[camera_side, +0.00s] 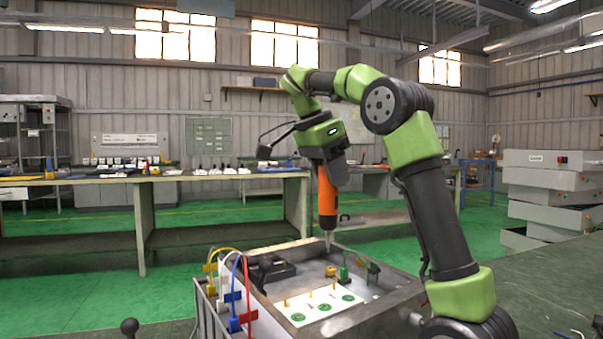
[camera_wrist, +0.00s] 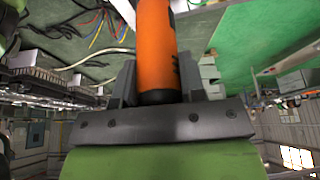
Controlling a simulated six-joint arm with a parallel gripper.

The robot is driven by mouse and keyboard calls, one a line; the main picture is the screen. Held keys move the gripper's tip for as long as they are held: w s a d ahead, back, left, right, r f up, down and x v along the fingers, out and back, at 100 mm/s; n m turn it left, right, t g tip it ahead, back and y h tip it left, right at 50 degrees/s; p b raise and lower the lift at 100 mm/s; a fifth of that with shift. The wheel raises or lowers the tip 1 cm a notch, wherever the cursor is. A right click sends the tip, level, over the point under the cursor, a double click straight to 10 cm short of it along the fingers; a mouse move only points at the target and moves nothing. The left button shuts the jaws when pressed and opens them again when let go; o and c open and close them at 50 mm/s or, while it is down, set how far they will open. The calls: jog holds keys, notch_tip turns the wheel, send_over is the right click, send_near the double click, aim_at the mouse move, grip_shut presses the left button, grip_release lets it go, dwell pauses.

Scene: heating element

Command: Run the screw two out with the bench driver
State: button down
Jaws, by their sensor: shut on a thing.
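An orange and black bench driver (camera_side: 327,196) is held upright in my gripper (camera_side: 326,160), its thin bit pointing down at the far side of the metal box (camera_side: 379,309). In the wrist view my gripper (camera_wrist: 158,85) has a dark finger on each side of the driver's orange body (camera_wrist: 155,45). The bit's tip is near the box's back edge; I cannot tell whether it touches a screw. A white plate (camera_side: 318,304) in the box carries brass posts and green rings. No screw can be told apart as screw two.
Yellow, white, blue and red cables (camera_side: 236,270) with plugs hang on the box's left side. A black part (camera_side: 270,270) and a green-topped part (camera_side: 344,269) sit inside the box. A long workbench (camera_side: 150,180) stands behind, with green floor between.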

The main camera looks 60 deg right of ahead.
aim_at(329, 204)
jog(key=shift+w+a+f, duration=0.1)
jog(key=shift+a+f, duration=0.05)
jog(key=shift+f, duration=2.2)
jog(key=shift+f, duration=0.1)
jog(key=shift+f, duration=2.5)
jog(key=shift+f, duration=0.6)
jog(key=shift+r, duration=2.65)
